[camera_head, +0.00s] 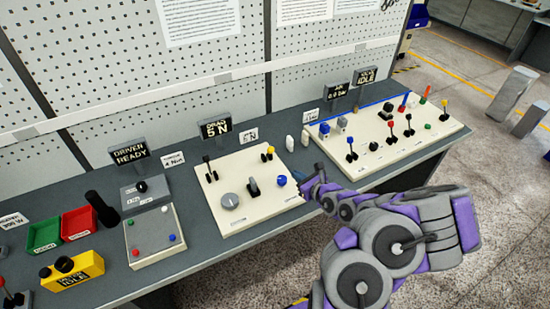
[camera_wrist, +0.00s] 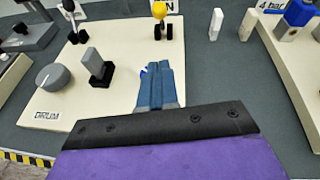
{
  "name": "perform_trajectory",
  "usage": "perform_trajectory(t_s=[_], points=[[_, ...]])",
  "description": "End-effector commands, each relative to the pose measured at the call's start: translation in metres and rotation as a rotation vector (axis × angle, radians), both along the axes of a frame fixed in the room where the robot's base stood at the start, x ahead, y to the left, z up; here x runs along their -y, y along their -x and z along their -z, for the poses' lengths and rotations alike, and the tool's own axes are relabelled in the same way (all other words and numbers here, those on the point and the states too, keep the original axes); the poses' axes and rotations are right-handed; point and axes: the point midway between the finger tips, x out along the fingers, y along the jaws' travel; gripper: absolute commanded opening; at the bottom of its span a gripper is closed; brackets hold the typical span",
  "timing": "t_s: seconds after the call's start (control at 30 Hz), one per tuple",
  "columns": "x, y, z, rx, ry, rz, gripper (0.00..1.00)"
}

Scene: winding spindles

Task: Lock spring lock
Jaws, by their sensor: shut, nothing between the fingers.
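No label that I can read names the spring lock, so I cannot tell which control it is. The cream control panel (camera_head: 232,215) under the "5 N" display carries a grey round knob (camera_head: 230,201), a black upright lever (camera_head: 253,187), a blue ball knob (camera_head: 281,180) and a yellow-topped lever (camera_head: 268,153). The wrist view shows the grey knob (camera_wrist: 53,77), the grey-and-black lever (camera_wrist: 97,66) and the yellow-topped lever (camera_wrist: 160,14). My gripper (camera_head: 304,184) is shut and empty at the panel's right edge, just right of the blue knob. In the wrist view my gripper's fingers (camera_wrist: 163,68) mostly hide the blue knob.
A second cream panel (camera_head: 375,165) with several levers and buttons stands to the right. Two small white pieces (camera_head: 290,143) stand between the panels. A grey plate box (camera_head: 152,240), red bin (camera_head: 78,223) and green bin (camera_head: 44,234) sit left. A pegboard wall (camera_head: 110,60) rises behind.

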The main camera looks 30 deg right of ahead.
Motion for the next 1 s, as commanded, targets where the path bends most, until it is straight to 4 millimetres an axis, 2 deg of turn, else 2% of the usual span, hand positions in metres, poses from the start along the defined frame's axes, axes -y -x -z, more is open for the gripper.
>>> perform_trajectory(t_s=[0.37, 0.53, 0.77, 1.0], points=[[0.001, 0.000, 0.002, -0.003, -0.002, 0.004, 0.00], [-0.003, -0.008, 0.005, -0.004, 0.002, 0.001, 0.00], [-0.006, -0.031, 0.014, -0.004, 0.003, 0.000, 0.00], [-0.010, -0.066, 0.028, -0.006, 0.004, -0.001, 0.00]])
